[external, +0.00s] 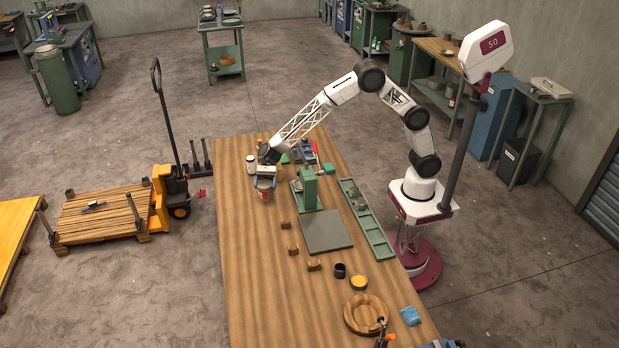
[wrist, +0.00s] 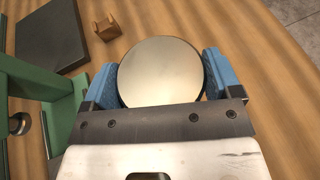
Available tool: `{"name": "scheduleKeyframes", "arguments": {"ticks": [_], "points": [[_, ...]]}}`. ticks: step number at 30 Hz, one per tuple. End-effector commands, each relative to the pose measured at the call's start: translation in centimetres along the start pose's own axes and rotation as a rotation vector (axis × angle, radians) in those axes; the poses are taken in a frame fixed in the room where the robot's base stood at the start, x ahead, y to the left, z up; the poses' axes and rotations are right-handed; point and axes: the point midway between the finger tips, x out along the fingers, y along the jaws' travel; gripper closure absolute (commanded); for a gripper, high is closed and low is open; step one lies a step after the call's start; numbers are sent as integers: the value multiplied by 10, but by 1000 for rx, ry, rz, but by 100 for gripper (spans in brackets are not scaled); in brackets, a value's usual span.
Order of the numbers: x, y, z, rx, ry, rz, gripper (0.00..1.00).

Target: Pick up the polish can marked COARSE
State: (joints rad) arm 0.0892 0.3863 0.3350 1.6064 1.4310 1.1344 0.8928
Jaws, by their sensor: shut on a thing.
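My gripper (external: 265,183) is over the far part of the wooden table, shut on a round can. In the wrist view, the can's pale metal lid with a dark rim (wrist: 160,72) sits between the two blue finger pads. In the external view, a small reddish part of the can (external: 264,196) shows below my gripper. No marking can be read, so I cannot tell whether it says COARSE. I cannot tell whether the can touches the table. A pale can-like thing (external: 251,165) stands just left of my gripper.
A green stand (external: 309,188) is close to the right of my gripper. A dark flat plate (external: 326,231) and several small wooden blocks (external: 313,264) lie nearer. A green tray (external: 368,221) runs along the right edge. The table's left side is clear.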

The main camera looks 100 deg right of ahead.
Motion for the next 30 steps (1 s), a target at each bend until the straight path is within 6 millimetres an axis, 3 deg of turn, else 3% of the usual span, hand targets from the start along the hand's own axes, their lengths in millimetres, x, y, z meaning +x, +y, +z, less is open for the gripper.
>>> {"name": "scheduleKeyframes", "arguments": {"ticks": [6,12,30], "points": [[-13,0,32,-4,0,0,49],[-19,0,47,-1,0,0,49],[-21,0,50,0,0,0,49]]}}
